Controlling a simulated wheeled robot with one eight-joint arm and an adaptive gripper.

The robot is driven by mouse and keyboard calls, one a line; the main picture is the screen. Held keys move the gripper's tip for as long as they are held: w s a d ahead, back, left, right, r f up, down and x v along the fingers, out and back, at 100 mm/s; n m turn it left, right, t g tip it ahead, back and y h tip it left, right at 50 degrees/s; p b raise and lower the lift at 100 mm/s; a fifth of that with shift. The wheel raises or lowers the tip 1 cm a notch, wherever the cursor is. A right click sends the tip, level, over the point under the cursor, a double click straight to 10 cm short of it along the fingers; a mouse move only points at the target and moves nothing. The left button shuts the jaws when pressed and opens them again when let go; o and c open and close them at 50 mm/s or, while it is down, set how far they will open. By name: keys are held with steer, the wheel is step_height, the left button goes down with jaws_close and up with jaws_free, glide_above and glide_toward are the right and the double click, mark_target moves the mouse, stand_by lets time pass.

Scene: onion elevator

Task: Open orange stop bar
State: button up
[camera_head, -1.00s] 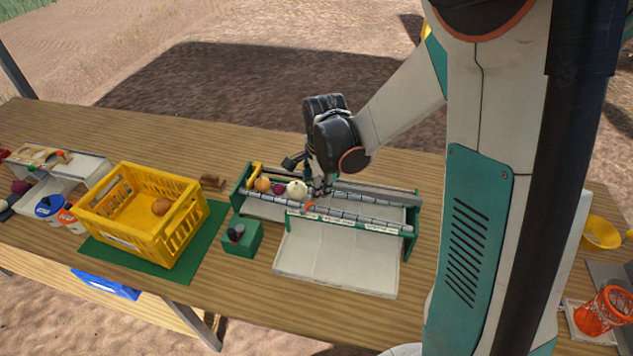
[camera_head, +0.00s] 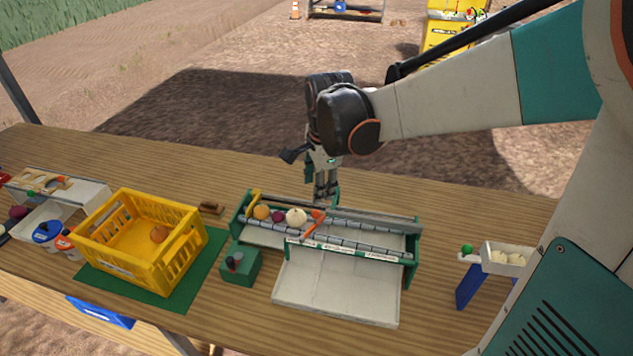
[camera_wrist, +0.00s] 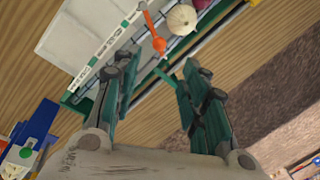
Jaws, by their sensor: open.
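The orange stop bar (camera_head: 313,229) slants across the grey rollers of the green-framed conveyor (camera_head: 414,262), just right of the white onion (camera_head: 296,217). Its rounded orange end is toward the far side. In the wrist view the orange stop bar (camera_wrist: 159,45) shows just beyond my fingertips, with the white onion (camera_wrist: 181,20) beside it. My gripper (camera_head: 326,198) is open and empty, pointing down above the far edge of the conveyor. It looks apart from the bar. In the wrist view my gripper (camera_wrist: 158,66) has a clear gap between its fingers.
An orange-brown onion (camera_head: 261,212) and a dark red onion (camera_head: 277,215) lie left of the white one, near a yellow bar (camera_head: 253,201). A white tray (camera_head: 336,299) lies in front. A yellow crate (camera_head: 128,266) and green control box (camera_head: 240,266) stand left.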

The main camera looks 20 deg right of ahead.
steer(key=shift+s+r, duration=0.1)
steer(key=shift+r, duration=0.15)
